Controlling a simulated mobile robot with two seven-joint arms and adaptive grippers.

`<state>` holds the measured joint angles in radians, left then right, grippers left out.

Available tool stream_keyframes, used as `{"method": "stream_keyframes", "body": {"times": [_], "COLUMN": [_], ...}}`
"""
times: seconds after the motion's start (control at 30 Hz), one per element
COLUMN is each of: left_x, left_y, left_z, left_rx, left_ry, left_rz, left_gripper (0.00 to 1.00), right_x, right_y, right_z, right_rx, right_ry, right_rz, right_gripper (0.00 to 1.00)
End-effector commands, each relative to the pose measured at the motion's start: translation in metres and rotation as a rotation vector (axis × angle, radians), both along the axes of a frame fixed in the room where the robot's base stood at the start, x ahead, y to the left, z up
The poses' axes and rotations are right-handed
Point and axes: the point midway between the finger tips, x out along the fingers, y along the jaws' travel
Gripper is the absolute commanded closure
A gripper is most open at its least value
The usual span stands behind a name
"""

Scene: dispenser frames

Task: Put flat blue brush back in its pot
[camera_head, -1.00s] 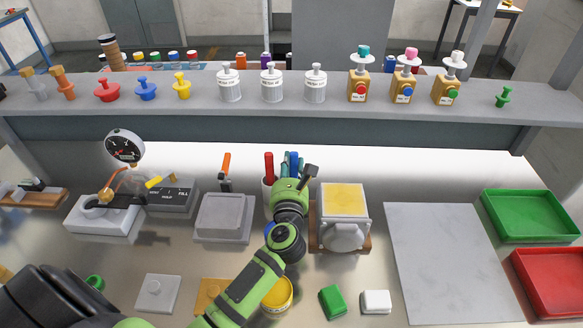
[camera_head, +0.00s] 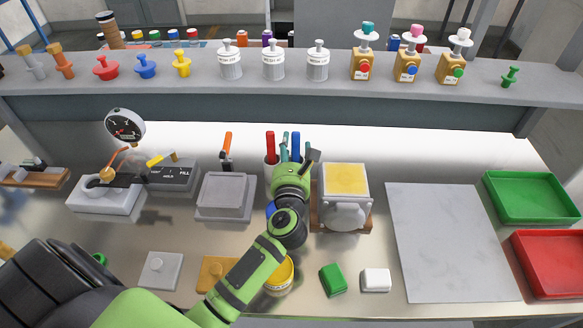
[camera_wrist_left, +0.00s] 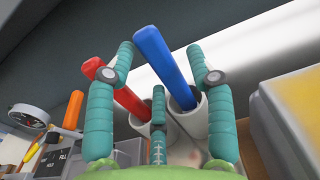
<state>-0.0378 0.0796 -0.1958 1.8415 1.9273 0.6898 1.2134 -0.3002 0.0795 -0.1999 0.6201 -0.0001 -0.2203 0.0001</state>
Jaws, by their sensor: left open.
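The blue brush (camera_head: 296,147) stands with its handle up behind my left gripper (camera_head: 296,149). In the left wrist view the blue handle (camera_wrist_left: 163,62) leans a little to the left, and its lower end is inside a white round pot (camera_wrist_left: 192,122). My left gripper (camera_wrist_left: 160,62) is open, with its teal fingers spread around the handle and gaps on both sides. The brush's bristles are hidden in the pot. A red-handled brush (camera_head: 270,146) stands in a neighbouring white pot (camera_head: 268,177) to the left. My right gripper is not in view.
A yellow-topped machine (camera_head: 345,182) stands close to the right of the gripper. A grey box (camera_head: 222,195) and an orange-handled tool (camera_head: 227,145) are to the left. A grey shelf (camera_head: 205,92) with pots and bottles runs behind. A bare grey slab (camera_head: 450,240) lies to the right.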

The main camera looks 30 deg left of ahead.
Motion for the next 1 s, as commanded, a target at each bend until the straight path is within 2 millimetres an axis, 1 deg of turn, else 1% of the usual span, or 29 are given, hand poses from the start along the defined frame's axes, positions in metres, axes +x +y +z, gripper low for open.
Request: {"method": "stream_keyframes", "body": {"times": [0.03,0.2,0.33,0.47,0.63,1.0], "left_x": [-0.010,-0.045,-0.068,-0.084,-0.094,-0.094], "left_y": [-0.005,-0.020,-0.031,-0.040,-0.044,-0.044], "left_z": [-0.003,-0.003,-0.003,-0.002,0.000,0.002], "left_rx": [-0.004,-0.005,-0.004,-0.003,-0.001,0.003], "left_ry": [0.001,0.001,0.001,0.001,0.000,-0.002], "left_rz": [0.000,0.002,0.002,0.001,0.002,0.000], "left_gripper": [0.46,0.46,0.46,0.46,0.46,0.46], "right_x": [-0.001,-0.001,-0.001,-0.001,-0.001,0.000], "right_y": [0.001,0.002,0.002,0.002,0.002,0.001], "right_z": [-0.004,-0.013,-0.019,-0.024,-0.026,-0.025], "right_rx": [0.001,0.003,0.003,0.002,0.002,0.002], "right_ry": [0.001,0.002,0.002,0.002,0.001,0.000], "right_rz": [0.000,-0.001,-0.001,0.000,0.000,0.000], "right_gripper": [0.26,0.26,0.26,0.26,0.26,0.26]}}
